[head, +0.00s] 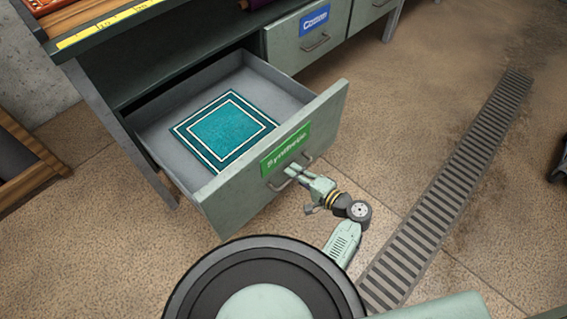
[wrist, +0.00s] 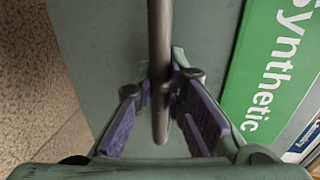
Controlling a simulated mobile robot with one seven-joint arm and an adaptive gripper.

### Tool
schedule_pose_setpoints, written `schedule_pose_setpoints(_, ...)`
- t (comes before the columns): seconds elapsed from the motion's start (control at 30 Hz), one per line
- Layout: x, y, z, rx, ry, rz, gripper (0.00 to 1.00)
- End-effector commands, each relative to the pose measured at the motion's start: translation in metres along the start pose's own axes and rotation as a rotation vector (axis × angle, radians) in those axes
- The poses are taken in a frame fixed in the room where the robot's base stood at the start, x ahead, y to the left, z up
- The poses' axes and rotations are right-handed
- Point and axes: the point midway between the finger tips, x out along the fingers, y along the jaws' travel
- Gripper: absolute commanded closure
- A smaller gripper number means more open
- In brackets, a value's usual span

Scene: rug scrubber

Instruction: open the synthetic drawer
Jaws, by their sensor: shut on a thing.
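The synthetic drawer (head: 270,183) bears a green "Synthetic" label (head: 286,149) and is pulled well out of the bench. A teal rug with white border lines (head: 226,127) lies flat inside it. My gripper (head: 290,174) is at the front of the drawer, at its metal bar handle (head: 277,186). In the wrist view the handle (wrist: 160,50) runs between my purple-padded fingers (wrist: 160,95), which are shut on it. The green label (wrist: 275,65) also shows to the right there.
A closed drawer with a blue "Cotton" label (head: 314,20) is to the right of the open one. A yellow ruler strip (head: 100,25) edges the bench top. A floor drain grate (head: 450,190) runs along the right.

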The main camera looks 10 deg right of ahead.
Motion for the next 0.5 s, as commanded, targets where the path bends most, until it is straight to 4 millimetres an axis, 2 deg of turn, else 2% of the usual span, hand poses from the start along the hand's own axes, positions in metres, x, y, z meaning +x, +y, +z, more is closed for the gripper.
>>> schedule_pose_setpoints(0.03,-0.011,0.002,-0.001,0.002,0.003,0.001,1.00)
schedule_pose_setpoints(0.2,-0.039,0.008,-0.001,0.000,0.002,0.001,1.00)
schedule_pose_setpoints(0.5,-0.062,0.013,-0.001,0.000,0.001,0.000,1.00)
